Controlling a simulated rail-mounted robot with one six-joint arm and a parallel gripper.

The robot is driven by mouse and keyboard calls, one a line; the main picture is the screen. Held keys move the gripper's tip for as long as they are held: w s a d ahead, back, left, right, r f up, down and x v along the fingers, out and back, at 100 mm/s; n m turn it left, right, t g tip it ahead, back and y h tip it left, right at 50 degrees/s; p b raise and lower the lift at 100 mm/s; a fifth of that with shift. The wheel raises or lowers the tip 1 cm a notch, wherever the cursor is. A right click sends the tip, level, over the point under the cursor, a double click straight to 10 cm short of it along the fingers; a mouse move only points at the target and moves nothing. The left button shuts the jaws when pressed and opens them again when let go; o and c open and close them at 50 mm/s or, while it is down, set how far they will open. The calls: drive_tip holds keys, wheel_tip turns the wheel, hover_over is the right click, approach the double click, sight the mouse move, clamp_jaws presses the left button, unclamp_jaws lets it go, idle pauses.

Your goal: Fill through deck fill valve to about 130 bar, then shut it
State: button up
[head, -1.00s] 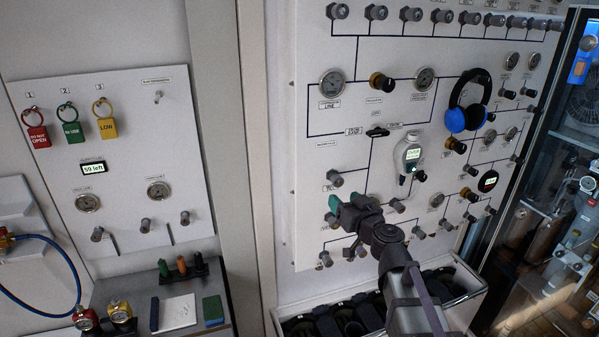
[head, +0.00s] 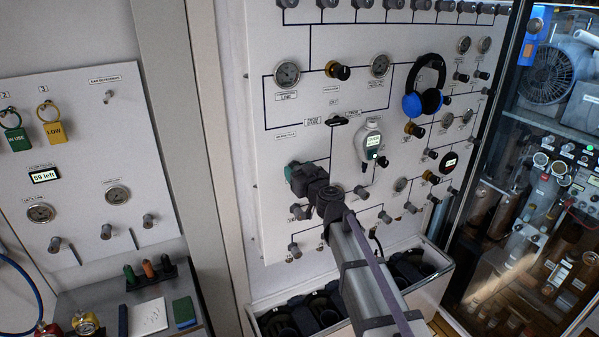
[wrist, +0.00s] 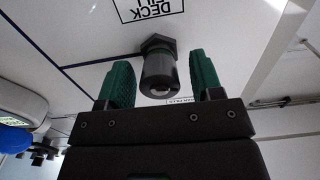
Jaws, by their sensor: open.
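The deck fill valve (wrist: 158,73) is a dark round knob on the white panel. Its "DECK FILL" label (wrist: 150,8) appears upside down in the wrist view. My gripper (head: 296,177) is open, with one green finger on each side of the knob. Small gaps show between the fingers and the knob, which is not gripped. In the head view my gripper hides the knob. A round gauge (head: 287,74) labelled with "LINE" and another gauge (head: 380,65) sit higher on the panel. Their readings are too small to tell.
Several other knobs, such as this one (head: 294,250), sit close below and right of my gripper. A handheld meter (head: 371,139) and blue headphones (head: 423,103) hang on the panel. A white bin (head: 420,290) stands below. A smaller panel (head: 85,150) is at left.

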drive_tip(key=shift+c, duration=0.4)
drive_tip(key=c, duration=0.8)
drive_tip(key=shift+c, duration=0.2)
drive_tip(key=shift+m, duration=0.3)
drive_tip(key=m, duration=0.3)
drive_tip(key=shift+m, duration=0.3)
drive_tip(key=m, duration=0.3)
drive_tip(key=shift+d+m, duration=0.1)
drive_tip(key=shift+m, duration=0.2)
drive_tip(key=m, duration=0.7)
drive_tip(key=shift+f, duration=0.15)
